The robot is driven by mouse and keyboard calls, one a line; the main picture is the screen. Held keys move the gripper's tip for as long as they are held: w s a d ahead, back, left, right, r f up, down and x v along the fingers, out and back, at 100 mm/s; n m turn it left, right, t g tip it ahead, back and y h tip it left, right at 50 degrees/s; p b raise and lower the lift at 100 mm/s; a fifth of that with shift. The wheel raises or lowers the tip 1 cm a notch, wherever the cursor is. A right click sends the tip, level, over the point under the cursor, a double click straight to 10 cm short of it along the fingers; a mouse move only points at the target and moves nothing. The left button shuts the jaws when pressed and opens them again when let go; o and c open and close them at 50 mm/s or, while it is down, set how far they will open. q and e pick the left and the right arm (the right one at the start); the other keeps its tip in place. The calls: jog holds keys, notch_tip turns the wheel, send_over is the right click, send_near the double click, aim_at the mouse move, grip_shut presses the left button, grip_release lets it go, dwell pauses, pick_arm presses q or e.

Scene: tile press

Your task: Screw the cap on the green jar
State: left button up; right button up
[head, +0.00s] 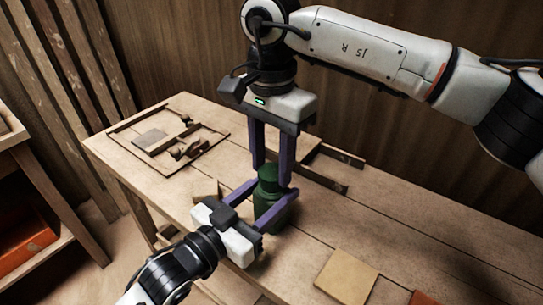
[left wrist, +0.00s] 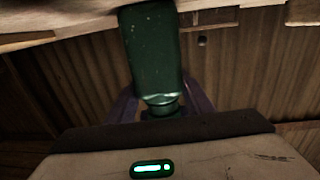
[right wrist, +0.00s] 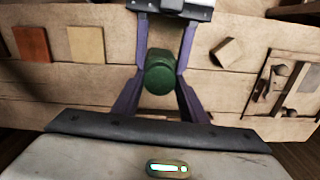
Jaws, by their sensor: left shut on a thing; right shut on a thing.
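The green jar (head: 268,212) stands upright on the wooden bench. My left gripper (head: 264,201) comes in from the side, shut on the jar's body with a finger on either side. The green cap (head: 267,173) is at the top of the jar. My right gripper (head: 271,176) points down from above and is shut on the cap. The right wrist view shows the round cap (right wrist: 159,75) between the fingers. The left wrist view shows the jar's body (left wrist: 152,50) and a paler neck; whether a gap is left under the cap is unclear.
A small tan block (head: 205,188) lies close to my left gripper. A wooden frame with tiles and tools (head: 150,141) is at the back left. A tan tile (head: 346,277) and a reddish tile (head: 423,298) lie at the front right. The bench's right middle is clear.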

jog(key=shift+f, duration=0.55)
dwell(0.4)
